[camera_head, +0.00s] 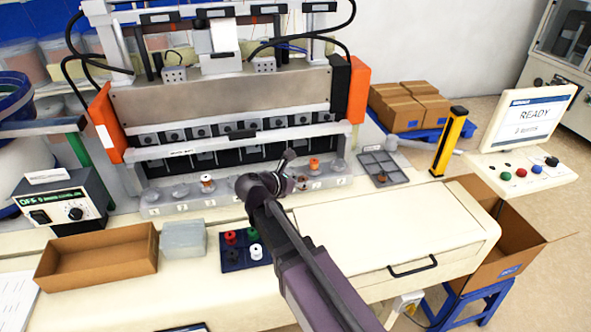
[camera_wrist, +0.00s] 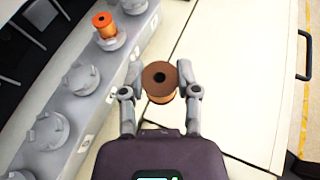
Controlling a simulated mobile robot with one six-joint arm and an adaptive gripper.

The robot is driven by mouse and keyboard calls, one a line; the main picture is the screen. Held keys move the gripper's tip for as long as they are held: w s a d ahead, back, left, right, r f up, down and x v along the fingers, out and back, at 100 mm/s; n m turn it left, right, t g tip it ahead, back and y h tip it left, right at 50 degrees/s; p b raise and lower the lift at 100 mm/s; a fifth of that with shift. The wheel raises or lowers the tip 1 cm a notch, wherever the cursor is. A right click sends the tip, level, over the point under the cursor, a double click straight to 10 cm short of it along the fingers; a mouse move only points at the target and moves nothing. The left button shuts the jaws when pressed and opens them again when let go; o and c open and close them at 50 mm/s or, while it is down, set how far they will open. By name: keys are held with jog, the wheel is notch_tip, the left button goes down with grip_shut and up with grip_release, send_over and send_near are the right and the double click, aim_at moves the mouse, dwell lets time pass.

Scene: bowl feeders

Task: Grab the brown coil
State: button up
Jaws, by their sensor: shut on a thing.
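The brown coil (camera_wrist: 160,82) is a spool with a dark brown top flange and a dark centre hole. In the wrist view it sits between the two fingertips of my gripper (camera_wrist: 161,80), which is shut on it. The coil is beside the row of grey holders, over the pale bench top. In the head view my gripper (camera_head: 288,178) is in front of the holder row (camera_head: 175,208), and my arm makes the held coil hard to tell there. An orange coil (camera_wrist: 104,22) stands on a holder at upper left in the wrist view.
Another coil (camera_head: 207,180) stands on the holder row further left. A blue tray (camera_head: 233,262) holds several coloured spools. A grey divided tray (camera_head: 377,158) and a yellow post (camera_head: 450,142) are to the right. A flat cover (camera_head: 400,225) with a black handle lies in front.

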jog(key=shift+s+d+r, duration=0.1)
jog(key=shift+s+d, duration=0.15)
jog(key=shift+s, duration=0.35)
jog(key=shift+s+d, duration=0.25)
jog(key=shift+s, duration=0.35)
